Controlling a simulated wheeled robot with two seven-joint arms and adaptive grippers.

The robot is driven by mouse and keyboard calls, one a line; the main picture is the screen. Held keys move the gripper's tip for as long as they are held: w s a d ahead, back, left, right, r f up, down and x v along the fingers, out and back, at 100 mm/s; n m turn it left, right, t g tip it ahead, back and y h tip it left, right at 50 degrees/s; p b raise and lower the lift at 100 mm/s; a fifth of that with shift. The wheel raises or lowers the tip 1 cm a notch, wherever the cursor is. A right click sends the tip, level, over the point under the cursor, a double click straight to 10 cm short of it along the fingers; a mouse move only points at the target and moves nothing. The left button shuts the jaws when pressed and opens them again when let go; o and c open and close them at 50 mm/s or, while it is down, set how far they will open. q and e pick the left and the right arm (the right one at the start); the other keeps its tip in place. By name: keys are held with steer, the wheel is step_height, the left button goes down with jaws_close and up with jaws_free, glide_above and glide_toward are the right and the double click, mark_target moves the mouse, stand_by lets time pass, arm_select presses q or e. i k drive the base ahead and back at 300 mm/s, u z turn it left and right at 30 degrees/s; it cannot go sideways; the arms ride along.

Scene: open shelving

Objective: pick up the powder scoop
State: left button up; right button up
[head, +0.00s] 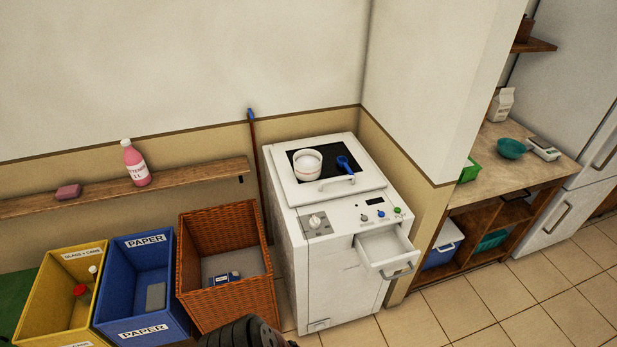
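The powder scoop looks to be the blue scoop (345,163) on the dark lid window of the white washing machine (342,297). It lies just right of a white round tub (307,165), with its handle towards the front. A dark rounded part, likely of my own arm, shows at the bottom edge, well below and left of the scoop. No fingers of either gripper are in view.
The machine's small drawer (389,251) is pulled open at the front right. A wicker basket (229,297), blue paper bin (139,300) and yellow bin (55,302) stand left. A shelf (200,175) holds a pink bottle (135,165). Tiled floor is clear at the right.

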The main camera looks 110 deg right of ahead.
mark_target(342, 161)
steer(key=i, duration=0.55)
steer(key=z, duration=4.7)
